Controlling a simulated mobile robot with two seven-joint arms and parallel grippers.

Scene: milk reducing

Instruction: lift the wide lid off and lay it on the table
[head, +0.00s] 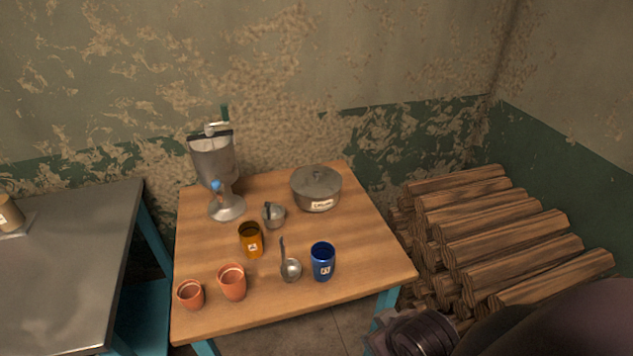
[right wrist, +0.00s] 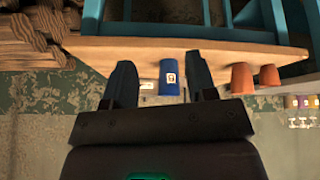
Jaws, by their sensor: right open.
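A grey metal pot (head: 318,200) with a paper label stands at the back right of the wooden table. Its wide lid (head: 316,178), with a small handle on top, sits on it. My right gripper (right wrist: 161,75) is open and empty in the right wrist view. A blue cup (right wrist: 171,82) shows between its fingers there, beyond them. In the head view, part of my right arm (head: 420,335) shows at the bottom right, off the table's front right corner and well away from the lid. My left gripper is not in view.
The wooden table (head: 350,245) also holds a metal separator (head: 214,160), a small metal pot (head: 274,215), an orange cup (head: 251,240), a ladle (head: 290,268), the blue cup (head: 322,262) and two clay cups (head: 232,282). Bare table lies right of centre. Logs (head: 500,235) are stacked at right.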

